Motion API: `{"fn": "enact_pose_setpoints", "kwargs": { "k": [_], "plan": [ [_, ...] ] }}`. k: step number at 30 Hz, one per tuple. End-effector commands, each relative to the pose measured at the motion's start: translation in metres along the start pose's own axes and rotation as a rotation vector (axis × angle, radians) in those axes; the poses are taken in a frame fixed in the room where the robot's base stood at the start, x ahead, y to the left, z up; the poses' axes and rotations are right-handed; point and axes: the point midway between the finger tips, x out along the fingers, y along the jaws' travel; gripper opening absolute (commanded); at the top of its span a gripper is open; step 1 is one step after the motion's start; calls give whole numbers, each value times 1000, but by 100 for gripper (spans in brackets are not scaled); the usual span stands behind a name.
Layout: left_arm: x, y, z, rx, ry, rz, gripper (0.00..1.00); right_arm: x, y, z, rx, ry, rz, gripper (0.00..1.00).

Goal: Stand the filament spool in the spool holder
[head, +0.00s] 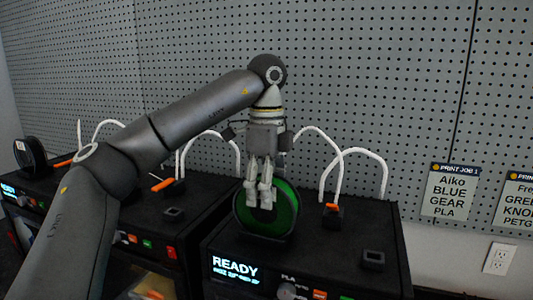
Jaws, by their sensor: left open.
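The filament spool (285,212), green with dark rims, stands upright on top of the right-hand printer. Its base sits at a low dark holder (262,243), which is mostly hard to make out against the black top. My left gripper (262,203) points down right at the spool, its fingers in front of the green face and covering its middle. The fingers look apart, and whether they touch the spool cannot be told. My right gripper is not in view.
The right printer (330,260) has a READY display, white tubes and a small dark block (373,258) on top. Another printer (40,185) stands left, with a black spool (30,155) on it. A pegboard wall (400,80) closes off the back.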

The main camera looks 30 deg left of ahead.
Motion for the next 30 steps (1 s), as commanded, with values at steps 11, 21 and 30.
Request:
{"fn": "enact_pose_setpoints", "kwargs": {
  "k": [11, 21, 30],
  "plan": [
    [-73, 0, 0, -2, -1, -4, 61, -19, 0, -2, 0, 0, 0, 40],
    [-105, 0, 0, 0, -1, -1, 61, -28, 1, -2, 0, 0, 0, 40],
    [-106, 0, 0, 1, 0, 0, 61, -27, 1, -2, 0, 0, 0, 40]
  ]
}}
